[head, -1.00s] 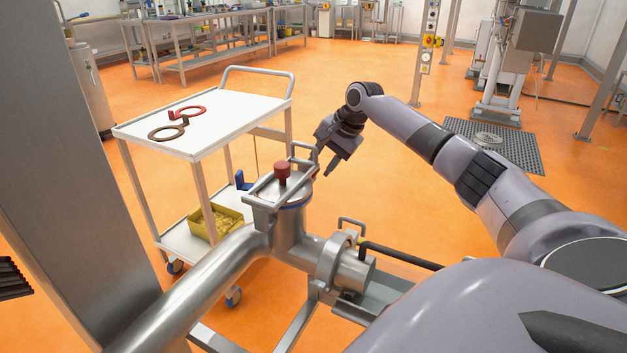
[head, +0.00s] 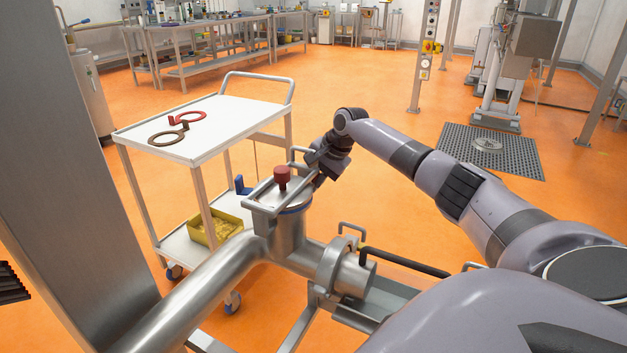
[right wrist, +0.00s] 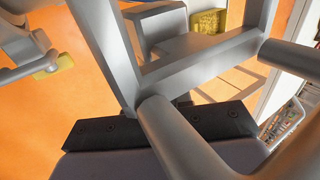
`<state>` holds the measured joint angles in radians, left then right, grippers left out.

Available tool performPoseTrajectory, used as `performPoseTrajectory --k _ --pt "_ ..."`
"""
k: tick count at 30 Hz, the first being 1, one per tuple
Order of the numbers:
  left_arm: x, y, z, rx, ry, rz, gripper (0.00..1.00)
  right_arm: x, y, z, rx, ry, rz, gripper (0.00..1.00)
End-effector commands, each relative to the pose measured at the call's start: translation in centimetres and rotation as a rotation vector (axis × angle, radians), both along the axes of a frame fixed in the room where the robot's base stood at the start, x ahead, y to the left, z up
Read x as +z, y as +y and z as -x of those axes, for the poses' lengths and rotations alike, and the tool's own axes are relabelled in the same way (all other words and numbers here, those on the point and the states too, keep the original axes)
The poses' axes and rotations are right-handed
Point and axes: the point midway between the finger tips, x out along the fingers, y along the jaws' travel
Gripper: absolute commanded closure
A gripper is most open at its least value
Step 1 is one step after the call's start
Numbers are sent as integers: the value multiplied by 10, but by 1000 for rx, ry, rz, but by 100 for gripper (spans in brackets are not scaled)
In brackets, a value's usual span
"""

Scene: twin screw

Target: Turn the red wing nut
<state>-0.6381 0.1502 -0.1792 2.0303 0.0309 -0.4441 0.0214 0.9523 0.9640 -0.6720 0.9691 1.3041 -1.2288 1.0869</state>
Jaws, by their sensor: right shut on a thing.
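A steel clamp frame (head: 262,207) with a red knob (head: 283,178) on top lies over the pipe lid. A blue wing nut (head: 242,186) shows at its left side. My right gripper (head: 318,176) is at the right side of the frame, where the red wing nut sits, and is shut on it. The gripper hides that nut in the head view. In the right wrist view, my dark jaw parts (right wrist: 165,127) show behind steel bars (right wrist: 195,65), and the nut is hidden.
A white cart (head: 222,128) with red and brown ring tools (head: 186,117) stands behind the pipe at left. A yellow bin (head: 215,230) is on its lower shelf. Steel handles and the pipe (head: 205,290) crowd the area near my right gripper. Orange floor lies open behind.

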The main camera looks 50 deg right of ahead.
Motion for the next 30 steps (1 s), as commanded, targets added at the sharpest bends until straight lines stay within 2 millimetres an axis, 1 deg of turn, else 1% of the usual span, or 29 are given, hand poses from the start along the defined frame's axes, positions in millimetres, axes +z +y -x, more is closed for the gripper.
performPoseTrajectory --k 5,8,12,18,24,30 --pt "13 1 1 -1 2 -6 100 7 -2 -2 -5 15 6 100" --pt "26 2 1 -1 -6 -10 100 10 -3 -3 -8 32 13 100" --pt "39 6 2 1 -15 -20 100 11 -4 -4 -10 61 25 100" --pt "54 12 5 11 -16 -35 100 9 -3 -4 -10 127 42 100" --pt "45 12 7 13 -9 -36 100 2 -3 -4 -10 212 67 100" --pt "25 10 8 13 -2 -29 100 -2 -3 -5 -8 293 92 100"
